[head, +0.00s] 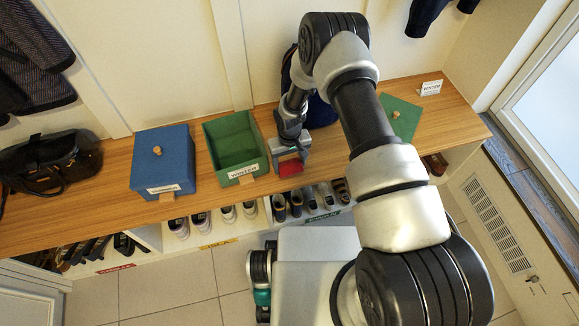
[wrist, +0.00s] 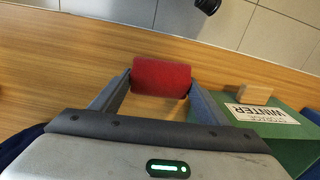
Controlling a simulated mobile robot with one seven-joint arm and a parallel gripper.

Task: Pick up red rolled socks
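The red rolled socks (wrist: 161,78) sit between the two fingertips of my gripper (wrist: 160,84) in the wrist view, with a finger against each end of the roll. In the head view the red socks (head: 290,167) show just under my gripper (head: 289,156), over the wooden bench top near its front edge. My gripper is shut on the socks. I cannot tell whether the socks still touch the bench top.
An open green box (head: 213,136) labelled "WINTER" stands left of my gripper. A closed blue box (head: 163,162) is further left. A green lid (head: 400,117) lies to the right, near a small white sign (head: 431,88). Shoes fill the cubbies below.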

